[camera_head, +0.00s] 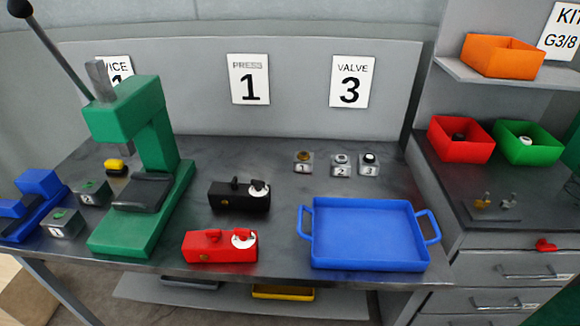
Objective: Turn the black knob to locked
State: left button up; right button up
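A black box (228,200) sits on the grey workbench, behind a red box (220,248). On its right top end is a white dial (265,193) with a small dark knob (257,186) on it. Another black raised part (235,183) stands to the left of the dial. The dial markings are too small to read, so I cannot tell the knob's setting. The red box has a similar white dial with a red knob (242,234). Neither of my grippers is in view.
A green press (150,225) stands to the left and a blue tray (365,262) to the right. Small numbered blocks (341,168) stand at the back, under the VALVE 3 sign (350,82). The bench around the black box is mostly clear.

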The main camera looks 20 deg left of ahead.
aim_at(234, 184)
jog(key=z, duration=0.8)
jog(key=k, duration=1.15)
jog(key=u, duration=1.35)
jog(key=i, duration=0.5)
jog(key=z, duration=0.05)
